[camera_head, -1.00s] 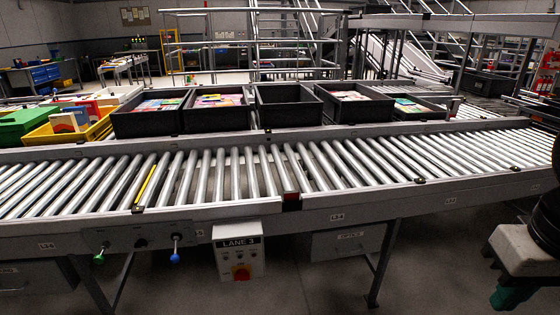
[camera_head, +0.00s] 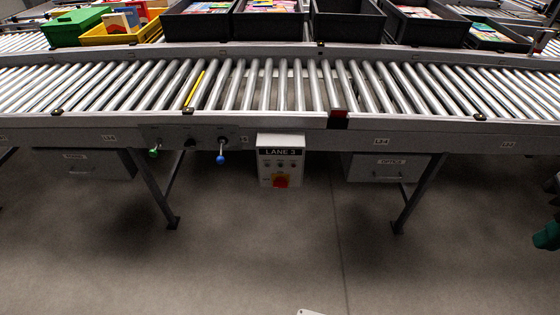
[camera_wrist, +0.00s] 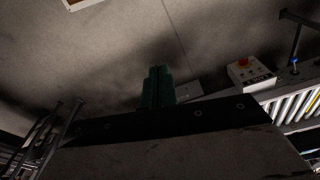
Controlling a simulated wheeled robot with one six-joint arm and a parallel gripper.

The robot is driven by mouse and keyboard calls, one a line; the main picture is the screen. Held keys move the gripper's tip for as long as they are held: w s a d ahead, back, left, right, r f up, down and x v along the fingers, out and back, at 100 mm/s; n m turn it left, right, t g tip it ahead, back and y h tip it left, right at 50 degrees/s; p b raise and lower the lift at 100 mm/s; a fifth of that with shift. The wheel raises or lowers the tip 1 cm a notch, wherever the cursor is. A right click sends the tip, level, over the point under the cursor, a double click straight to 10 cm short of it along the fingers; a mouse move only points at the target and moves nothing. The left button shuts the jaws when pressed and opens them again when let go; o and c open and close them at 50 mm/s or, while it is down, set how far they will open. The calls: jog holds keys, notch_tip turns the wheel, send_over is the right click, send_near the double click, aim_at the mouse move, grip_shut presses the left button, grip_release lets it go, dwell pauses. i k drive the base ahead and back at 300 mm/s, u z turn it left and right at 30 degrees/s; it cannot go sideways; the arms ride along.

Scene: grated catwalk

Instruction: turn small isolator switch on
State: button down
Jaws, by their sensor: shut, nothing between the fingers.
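The small isolator switch (camera_head: 280,181) is a red rotary knob on a yellow plate, low on the white LANE 3 box (camera_head: 280,161) under the conveyor's front rail. Its handle angle is too small to read. In the wrist view the box (camera_wrist: 251,73) is at the right, with the red knob (camera_wrist: 243,62) on it. My gripper, with green fingers (camera_wrist: 157,87), is shut and empty, in open air well apart from the box. In the head view only a green part of my gripper (camera_head: 547,236) shows at the right edge.
A green-knobbed lever (camera_head: 153,153) and a blue-knobbed lever (camera_head: 220,159) hang left of the box. A drawer (camera_head: 390,168) and a conveyor leg (camera_head: 418,195) stand to its right. The floor (camera_head: 270,260) in front is clear. Bins stand behind the rollers (camera_head: 300,85).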

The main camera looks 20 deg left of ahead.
aim_at(280, 182)
jog(key=z, duration=1.5)
jog(key=k, duration=1)
jog(key=u, duration=1.35)
jog(key=i, duration=0.5)
jog(key=u, duration=0.1)
